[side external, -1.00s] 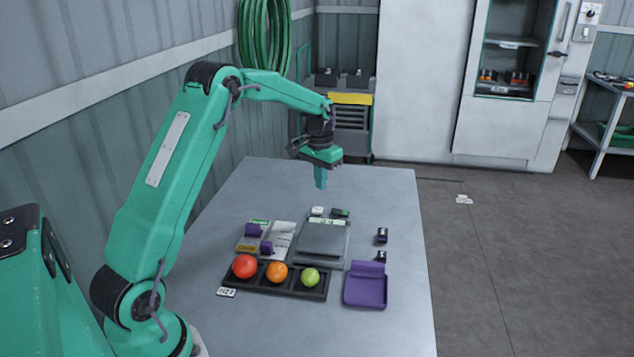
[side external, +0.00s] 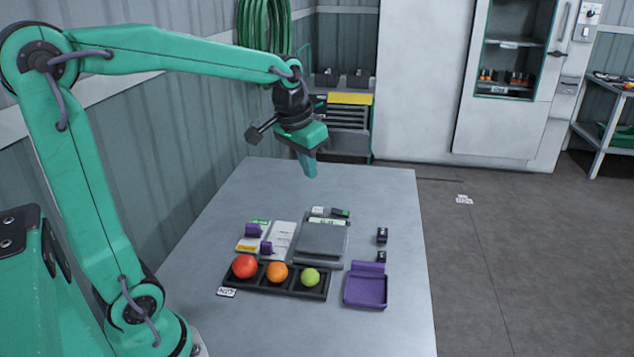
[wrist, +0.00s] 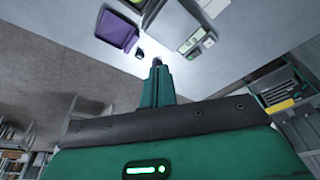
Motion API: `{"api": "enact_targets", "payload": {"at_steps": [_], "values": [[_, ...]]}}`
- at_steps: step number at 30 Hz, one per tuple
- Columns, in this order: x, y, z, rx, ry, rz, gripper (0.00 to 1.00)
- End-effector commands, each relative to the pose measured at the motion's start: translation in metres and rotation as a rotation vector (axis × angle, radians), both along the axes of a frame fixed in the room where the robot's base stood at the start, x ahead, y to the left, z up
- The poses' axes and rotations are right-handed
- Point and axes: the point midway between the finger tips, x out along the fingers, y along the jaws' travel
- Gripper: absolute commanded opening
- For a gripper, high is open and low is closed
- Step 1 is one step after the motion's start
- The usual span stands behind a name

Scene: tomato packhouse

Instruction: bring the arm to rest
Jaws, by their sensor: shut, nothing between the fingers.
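My gripper (side external: 310,170) is shut and empty. It hangs in the air above the far part of the grey table (side external: 385,210), pointing down and tilted a little. In the wrist view its closed fingers (wrist: 157,75) show at the centre, with nothing between them.
A black tray (side external: 252,287) holds a red, an orange and a green tomato. Behind it stand a grey scale (side external: 322,238) and a card with purple pieces (side external: 247,243). A purple dish (side external: 366,290) lies to the right. The table's far end is clear.

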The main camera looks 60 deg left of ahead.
Motion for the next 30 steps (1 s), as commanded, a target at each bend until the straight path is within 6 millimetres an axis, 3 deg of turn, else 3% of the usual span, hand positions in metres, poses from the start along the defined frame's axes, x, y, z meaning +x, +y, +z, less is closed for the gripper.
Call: {"api": "enact_targets", "payload": {"at_steps": [9, 18, 24, 30], "values": [[-0.061, -0.035, 0.010, 0.003, -0.083, -0.045, 0.00], [-0.115, -0.058, 0.002, -0.002, -0.156, -0.086, 0.00], [-0.140, -0.066, -0.008, -0.006, -0.195, -0.107, 0.00], [-0.150, -0.069, -0.014, -0.009, -0.208, -0.115, 0.00]]}}
